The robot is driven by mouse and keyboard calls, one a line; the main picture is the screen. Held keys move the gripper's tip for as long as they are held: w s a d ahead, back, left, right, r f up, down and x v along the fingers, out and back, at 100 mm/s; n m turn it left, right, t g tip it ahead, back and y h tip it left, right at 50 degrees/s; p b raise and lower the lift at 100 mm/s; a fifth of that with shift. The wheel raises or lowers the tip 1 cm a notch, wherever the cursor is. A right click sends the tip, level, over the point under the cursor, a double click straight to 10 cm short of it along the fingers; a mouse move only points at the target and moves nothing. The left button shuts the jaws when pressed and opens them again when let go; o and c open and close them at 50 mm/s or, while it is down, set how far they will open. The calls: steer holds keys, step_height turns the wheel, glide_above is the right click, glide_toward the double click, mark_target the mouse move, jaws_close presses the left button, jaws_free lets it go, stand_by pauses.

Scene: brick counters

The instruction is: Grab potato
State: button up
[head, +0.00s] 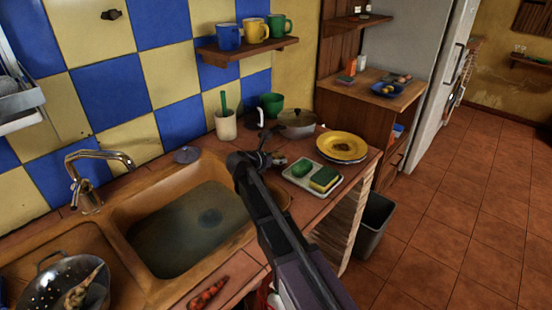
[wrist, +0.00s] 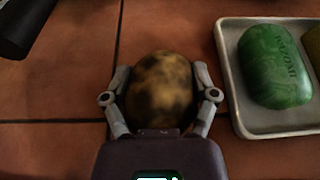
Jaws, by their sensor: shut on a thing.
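The potato (wrist: 160,90), brown-yellow with dark blotches, is between the two fingers of my gripper (wrist: 160,78) in the wrist view. The fingers are shut on its left and right sides. Below it is the tiled counter; I cannot tell whether the potato touches the tiles. In the head view my gripper (head: 268,157) is over the counter between the sink and the soap tray, and my arm hides part of the area. The potato is mostly hidden there.
A tray (wrist: 238,112) with green soap (wrist: 275,66) lies close to the right; a yellow sponge (head: 323,179) shares it. A yellow plate (head: 342,146) and a pot (head: 296,123) stand behind. The sink (head: 190,230) is left, a carrot (head: 208,293) in front.

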mark_target(276, 153)
steer(key=shift+r+p, duration=1.45)
steer(key=shift+r, duration=0.1)
steer(key=s+d, duration=0.1)
steer(key=s, duration=0.4)
steer(key=s+r+p, duration=0.1)
steer(key=s, duration=0.4)
steer(key=s+d, duration=0.1)
steer(key=s, duration=0.4)
steer(key=shift+s+d+r+p, duration=0.35)
steer(key=shift+s, duration=0.05)
steer(key=shift+r, duration=0.1)
